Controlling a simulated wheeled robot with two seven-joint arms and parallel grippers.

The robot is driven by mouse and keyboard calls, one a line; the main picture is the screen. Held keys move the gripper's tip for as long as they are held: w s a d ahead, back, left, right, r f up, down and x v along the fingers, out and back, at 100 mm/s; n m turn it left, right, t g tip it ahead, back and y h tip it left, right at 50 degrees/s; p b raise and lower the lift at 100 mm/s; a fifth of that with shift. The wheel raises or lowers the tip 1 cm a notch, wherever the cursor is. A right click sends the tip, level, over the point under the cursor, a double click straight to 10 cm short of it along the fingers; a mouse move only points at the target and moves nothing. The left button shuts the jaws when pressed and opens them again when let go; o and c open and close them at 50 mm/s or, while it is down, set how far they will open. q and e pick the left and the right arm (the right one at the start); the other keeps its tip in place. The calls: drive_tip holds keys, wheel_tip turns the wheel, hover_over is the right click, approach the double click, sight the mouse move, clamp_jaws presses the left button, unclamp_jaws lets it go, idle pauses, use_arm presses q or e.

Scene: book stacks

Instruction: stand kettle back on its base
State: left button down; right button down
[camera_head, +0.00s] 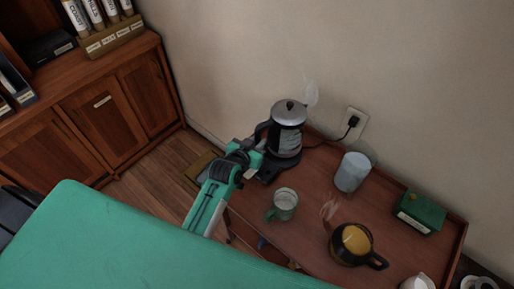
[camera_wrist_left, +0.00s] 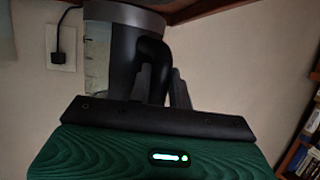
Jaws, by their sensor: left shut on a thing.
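The kettle (camera_head: 289,118), steel and glass with a dark handle and lid knob, is upright at the back left of the wooden side table, steam beside it. My left gripper (camera_head: 259,148) is at its handle side and shut on the handle. In the left wrist view the dark handle (camera_wrist_left: 152,62) stands close in front of the gripper's dark palm, with the kettle's body (camera_wrist_left: 98,55) behind it. A dark base (camera_head: 268,172) shows below the kettle, partly hidden by the gripper; I cannot tell whether the kettle is fully seated on it. My right gripper is out of view.
On the side table (camera_head: 318,185) are a green glass mug (camera_head: 284,203), a pale blue canister (camera_head: 352,172), a steaming dark pot (camera_head: 351,243) and a green box (camera_head: 420,212). A cord runs to the wall socket (camera_head: 353,124). A wooden cabinet (camera_head: 105,108) stands left.

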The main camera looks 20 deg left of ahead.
use_arm(q)
drive_tip(key=shift+f, duration=1.7)
drive_tip(key=c, duration=1.3)
unclamp_jaws()
drive_tip(key=shift+f, duration=0.1)
drive_tip(key=shift+s, duration=0.1)
drive_tip(key=b+v, duration=0.1)
drive_tip(key=v, duration=1.1)
drive_tip(key=shift+d, duration=0.1)
